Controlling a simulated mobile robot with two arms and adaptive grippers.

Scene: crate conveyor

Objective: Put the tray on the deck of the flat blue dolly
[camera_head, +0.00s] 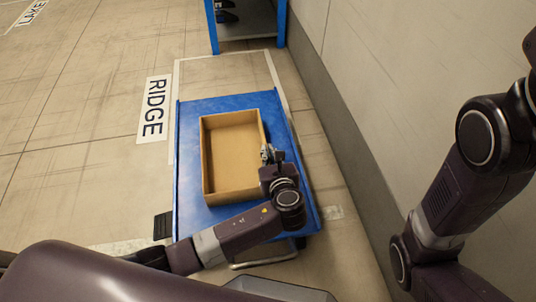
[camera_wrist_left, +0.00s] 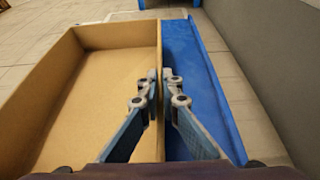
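The tray (camera_head: 203,165) is an open, empty, tan rectangular box. It is over the deck of the flat blue dolly (camera_head: 188,135), within its edges, and looks level; whether it rests fully on the deck is hard to tell. My left gripper (camera_head: 267,153) is at the tray's right wall. In the left wrist view its fingers (camera_wrist_left: 160,78) straddle that wall, one inside and one outside, with the tips closed against it. The blue deck (camera_wrist_left: 190,70) shows beyond the wall. My right arm is at the right of the head view; its gripper is out of view.
A blue-framed rack (camera_head: 248,44) stands beyond the dolly. A grey wall (camera_head: 380,90) runs along the right side. The floor to the left is clear, with a RIDGE sign (camera_head: 154,108) and white floor lines around the dolly.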

